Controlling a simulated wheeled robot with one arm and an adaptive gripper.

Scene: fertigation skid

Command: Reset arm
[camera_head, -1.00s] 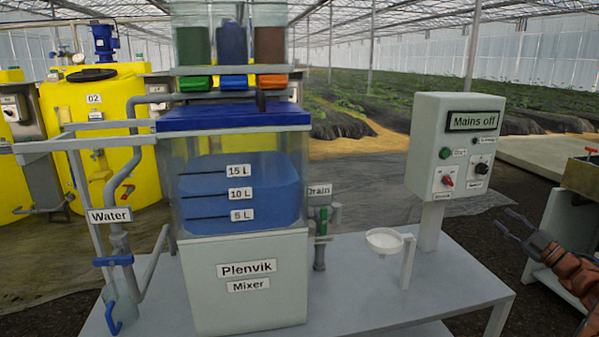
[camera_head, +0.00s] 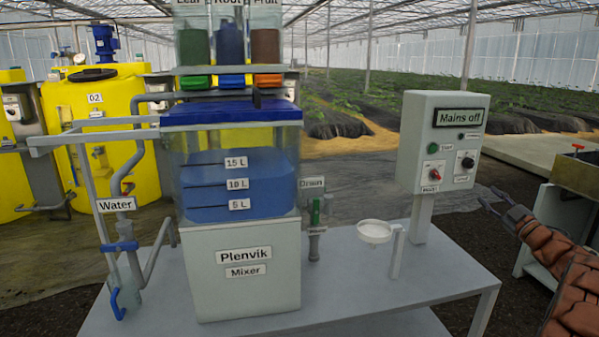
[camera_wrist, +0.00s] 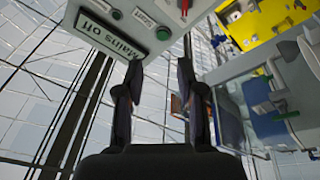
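My gripper (camera_head: 486,194) is at the right, beside and right of the control box, with my arm reaching in from the lower right corner. In the wrist view my gripper (camera_wrist: 158,62) shows two dark fingers spread apart with nothing between them, so it is open and empty. The control box (camera_head: 408,150) reads "Mains off" and also shows in the wrist view (camera_wrist: 112,28), beyond the fingertips. No contact with it shows.
The Plenvik mixer (camera_head: 242,285), holding blue liquid, stands on the grey bench (camera_head: 350,285). A white funnel (camera_head: 374,230) on a stand and the drain valve (camera_head: 315,215) are right of it. Water pipes (camera_head: 122,215) stand left. A cart (camera_head: 560,205) is at the far right.

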